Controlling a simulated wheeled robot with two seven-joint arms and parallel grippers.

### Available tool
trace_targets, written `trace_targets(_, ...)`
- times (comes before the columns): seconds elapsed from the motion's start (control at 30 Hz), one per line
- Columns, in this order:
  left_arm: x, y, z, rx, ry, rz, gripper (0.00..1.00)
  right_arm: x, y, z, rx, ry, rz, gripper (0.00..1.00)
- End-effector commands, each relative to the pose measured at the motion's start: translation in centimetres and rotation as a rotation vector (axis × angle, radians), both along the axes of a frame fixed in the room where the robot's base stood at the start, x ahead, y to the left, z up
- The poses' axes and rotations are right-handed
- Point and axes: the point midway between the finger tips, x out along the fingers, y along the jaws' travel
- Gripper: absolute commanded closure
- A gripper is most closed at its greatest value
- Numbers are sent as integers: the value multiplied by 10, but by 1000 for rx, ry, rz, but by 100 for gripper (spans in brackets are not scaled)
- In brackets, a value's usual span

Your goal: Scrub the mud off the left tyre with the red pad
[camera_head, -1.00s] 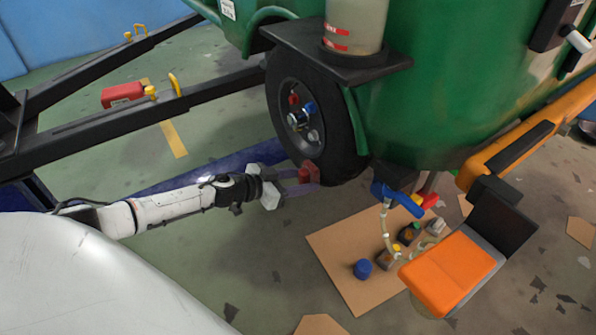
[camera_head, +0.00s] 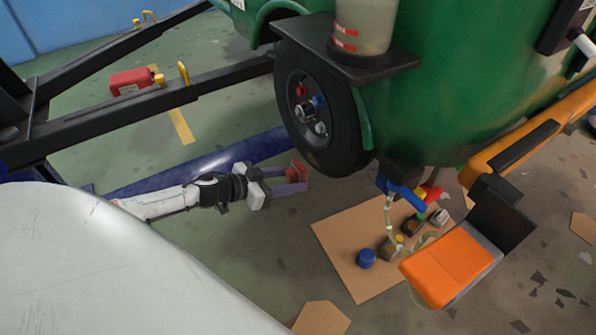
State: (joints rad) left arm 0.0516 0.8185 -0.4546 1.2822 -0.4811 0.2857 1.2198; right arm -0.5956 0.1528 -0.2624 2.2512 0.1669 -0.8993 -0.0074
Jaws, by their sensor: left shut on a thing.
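The left tyre (camera_head: 347,140) is black and stands upright under the green rickshaw body (camera_head: 430,110). Its wheel hub shows red and blue parts. I cannot make out mud on the tyre from here. My left gripper (camera_head: 292,181) is shut on the red pad (camera_head: 297,170), its purple fingers on either side. The pad is just left of the tyre's lower edge, with a small gap between them in the picture. My right gripper is not in view.
A cardboard sheet (camera_head: 340,257) on the floor holds a blue cap (camera_head: 366,258) and small containers. Black lift arms (camera_head: 120,118) and a blue beam (camera_head: 215,163) lie left. A dark shelf with a clear tank (camera_head: 363,25) overhangs the tyre.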

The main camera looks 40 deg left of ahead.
Motion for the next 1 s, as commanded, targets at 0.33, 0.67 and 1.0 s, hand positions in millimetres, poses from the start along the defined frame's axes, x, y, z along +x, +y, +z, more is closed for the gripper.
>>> trace_targets(0.33,-3,2,1,0,-2,0,82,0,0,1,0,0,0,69)
trace_targets(0.67,-26,11,1,0,1,0,82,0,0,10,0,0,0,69)
trace_targets(1.0,-31,13,0,0,-1,0,82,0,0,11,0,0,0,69)
